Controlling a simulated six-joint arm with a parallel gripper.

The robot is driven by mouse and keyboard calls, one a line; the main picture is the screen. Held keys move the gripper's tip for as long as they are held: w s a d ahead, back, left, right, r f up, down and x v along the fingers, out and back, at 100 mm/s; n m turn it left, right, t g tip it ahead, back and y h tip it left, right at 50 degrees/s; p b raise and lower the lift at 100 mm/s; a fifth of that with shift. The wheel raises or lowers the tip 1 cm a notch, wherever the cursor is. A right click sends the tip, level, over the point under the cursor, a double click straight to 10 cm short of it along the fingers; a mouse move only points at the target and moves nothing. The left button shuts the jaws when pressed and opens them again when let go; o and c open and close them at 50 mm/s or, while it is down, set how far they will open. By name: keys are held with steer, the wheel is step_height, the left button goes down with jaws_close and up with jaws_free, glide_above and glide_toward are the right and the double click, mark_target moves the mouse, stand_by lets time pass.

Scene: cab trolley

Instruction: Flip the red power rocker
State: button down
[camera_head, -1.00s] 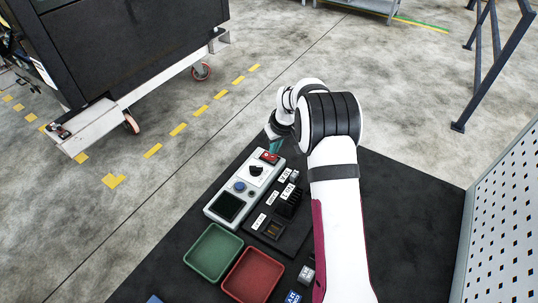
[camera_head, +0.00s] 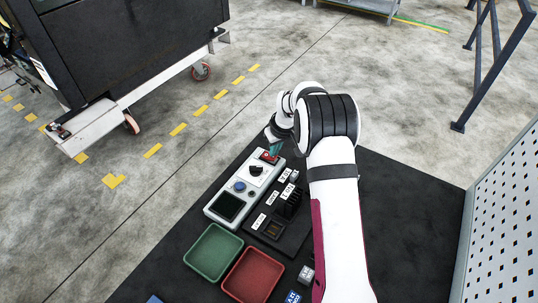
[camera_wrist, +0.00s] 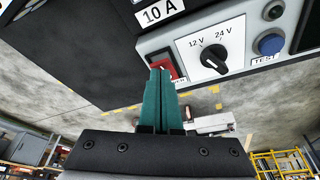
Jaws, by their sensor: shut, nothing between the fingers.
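The red power rocker (camera_wrist: 162,64) is set in the grey control panel (camera_wrist: 236,22), beside the white plate with the black 12 V / 24 V knob (camera_wrist: 213,57). In the head view the red rocker (camera_head: 269,157) is at the far end of the panel (camera_head: 213,208). My gripper (camera_wrist: 160,72) is shut, with its teal fingers together and empty. Its tips are at the rocker and cover part of it. I cannot tell whether they touch it. The head view shows the fingertips (camera_head: 273,152) just above the rocker.
A blue TEST button (camera_wrist: 269,44) and a dark screen (camera_head: 228,207) are on the same panel. A black fuse holder block (camera_head: 287,205) stands right of it. Green (camera_head: 188,262) and red (camera_head: 225,287) trays lie nearer. The dark table is bare to the right of my arm.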

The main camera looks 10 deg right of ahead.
mark_target(275, 157)
steer(key=shift+f, duration=0.45)
steer(key=shift+r, duration=3.55)
steer(key=s+a+r+m+g, duration=0.15)
steer(key=s+r, duration=0.25)
steer(key=s, duration=0.4)
steer(key=s+a+r+m, duration=0.2)
steer(key=s+a+r, duration=0.15)
steer(key=s, duration=0.35)
steer(key=s+a+r+m, duration=0.1)
steer(key=s+r, duration=0.4)
steer(key=s, duration=0.3)
steer(key=s+a+f+m+g, duration=0.1)
steer(key=s+m, duration=0.1)
steer(key=s, duration=0.7)
steer(key=s+a+f+m+g+y, duration=0.1)
steer(key=s+m, duration=0.1)
steer(key=s, duration=0.8)
steer(key=shift+a+f, duration=0.25)
steer(key=shift+a, duration=0.1)
